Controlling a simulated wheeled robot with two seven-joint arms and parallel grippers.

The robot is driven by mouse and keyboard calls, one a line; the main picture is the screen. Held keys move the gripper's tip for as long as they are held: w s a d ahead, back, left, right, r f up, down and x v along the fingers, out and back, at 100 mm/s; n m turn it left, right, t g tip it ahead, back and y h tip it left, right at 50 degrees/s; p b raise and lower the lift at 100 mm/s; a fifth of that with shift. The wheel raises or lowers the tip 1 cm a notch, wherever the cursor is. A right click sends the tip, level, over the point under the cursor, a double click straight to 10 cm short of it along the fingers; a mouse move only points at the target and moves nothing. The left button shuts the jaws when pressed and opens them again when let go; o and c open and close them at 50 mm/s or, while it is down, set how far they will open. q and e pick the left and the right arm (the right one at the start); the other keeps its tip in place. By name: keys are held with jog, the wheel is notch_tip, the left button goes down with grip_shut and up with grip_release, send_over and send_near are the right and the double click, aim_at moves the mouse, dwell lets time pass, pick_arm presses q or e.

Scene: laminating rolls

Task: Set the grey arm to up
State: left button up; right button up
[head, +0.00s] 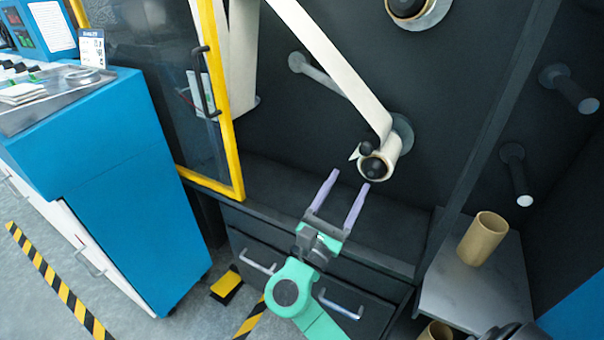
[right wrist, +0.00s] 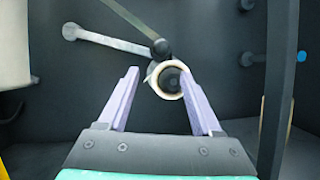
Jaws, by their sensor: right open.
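The grey arm (head: 323,77) is mounted on the dark machine wall at its upper-left end and slopes down to the right. The white web crosses in front of part of it. A small dark roller (head: 368,146) at its lower end lies against or very close to the small white roll (head: 378,167). The grey arm also shows in the right wrist view (right wrist: 110,42), sloping down to the right. My right gripper (head: 348,180) is open and empty, just below and in front of the roll. In the right wrist view its fingers flank the roll from nearer. My left gripper is not in view.
A white web (head: 322,50) runs diagonally down to the roll. A yellow-framed door (head: 236,165) with a dark handle stands at the left. A brown cardboard core (head: 483,238) stands on a grey shelf (head: 450,285) at the right. Dark drawers (head: 305,262) lie below.

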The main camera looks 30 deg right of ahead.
aim_at(371, 141)
jog(key=x, duration=0.4)
jog(key=p+x, duration=0.1)
jog(key=x, duration=0.9)
jog(key=shift+s+r+p, duration=0.1)
jog(key=shift+r+p, duration=0.2)
jog(key=shift+r, duration=0.1)
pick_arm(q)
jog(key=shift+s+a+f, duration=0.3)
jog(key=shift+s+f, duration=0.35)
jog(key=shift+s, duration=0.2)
pick_arm(e)
grip_shut()
